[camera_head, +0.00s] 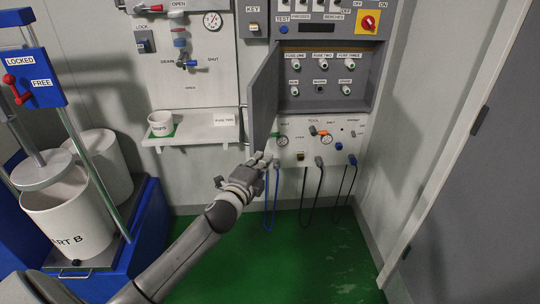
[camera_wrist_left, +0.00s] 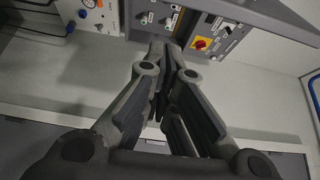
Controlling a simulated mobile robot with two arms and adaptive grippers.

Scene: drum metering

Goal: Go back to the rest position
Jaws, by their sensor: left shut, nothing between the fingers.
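My left gripper (camera_head: 262,160) is in the middle of the head view, at the end of my arm that comes in from the bottom left. It is in front of the lower panel, just below the open grey cabinet door (camera_head: 264,98). In the left wrist view its fingers (camera_wrist_left: 166,110) are close together with nothing between them. I cannot tell from the head view whether the fingertips touch the panel or the door. My right gripper is not in view.
A blue drum stand (camera_head: 153,232) with white drums stands at left. A small shelf (camera_head: 190,139) holds a white cup (camera_head: 161,123). Blue and black cables hang below the lower panel (camera_head: 345,125). The green floor (camera_head: 300,260) is clear. A grey door (camera_head: 480,200) is at right.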

